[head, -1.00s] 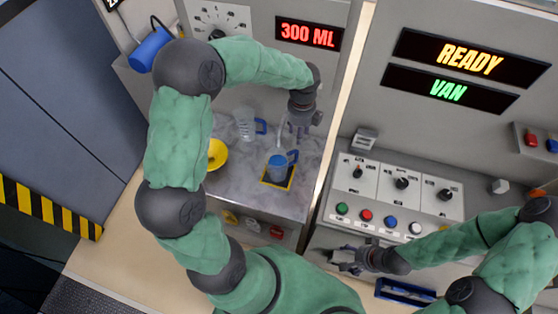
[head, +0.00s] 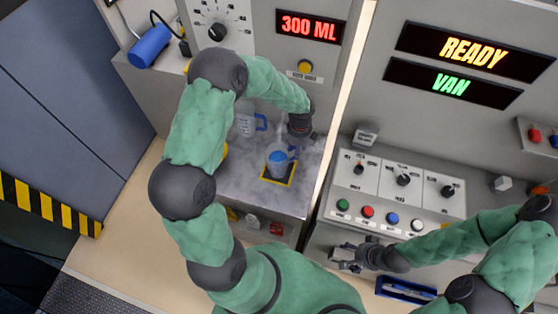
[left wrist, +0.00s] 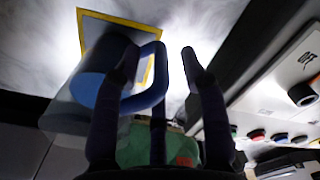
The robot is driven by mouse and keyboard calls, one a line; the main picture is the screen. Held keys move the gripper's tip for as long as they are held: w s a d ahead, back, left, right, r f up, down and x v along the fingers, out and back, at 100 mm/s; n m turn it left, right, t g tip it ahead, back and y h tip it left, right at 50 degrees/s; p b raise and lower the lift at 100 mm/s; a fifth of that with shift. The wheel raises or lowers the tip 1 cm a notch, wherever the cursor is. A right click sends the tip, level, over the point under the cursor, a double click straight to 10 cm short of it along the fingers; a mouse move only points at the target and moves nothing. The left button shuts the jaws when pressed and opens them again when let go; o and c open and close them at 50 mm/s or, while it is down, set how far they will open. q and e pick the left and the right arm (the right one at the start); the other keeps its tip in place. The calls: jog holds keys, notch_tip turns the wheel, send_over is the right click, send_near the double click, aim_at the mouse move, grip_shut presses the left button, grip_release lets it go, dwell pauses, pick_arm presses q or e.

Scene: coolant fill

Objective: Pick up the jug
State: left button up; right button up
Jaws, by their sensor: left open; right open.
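A clear jug with blue liquid and a blue handle (head: 278,161) stands on a yellow-bordered dark square on the grey counter. It also shows in the left wrist view, with its blue handle (left wrist: 148,98). My left gripper (left wrist: 160,62) is open, one finger on each side of the handle in that view; whether they touch it I cannot tell. In the head view that gripper is beside the jug's right rear, mostly hidden under its wrist. A second clear jug with a blue handle (head: 246,123) stands behind. My right gripper (head: 345,257) is open and empty near the control panel.
A button panel (head: 400,190) with knobs and several coloured buttons is to the right. Displays read 300 ML (head: 308,26), READY and VAN. A blue cylinder (head: 150,46) is at upper left. A yellow item is mostly hidden behind my left arm.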

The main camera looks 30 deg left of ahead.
pick_arm(q)
jog(key=shift+w+f, duration=0.1)
jog(key=shift+f, duration=0.45)
grip_shut()
grip_release()
jog(key=shift+r, duration=0.15)
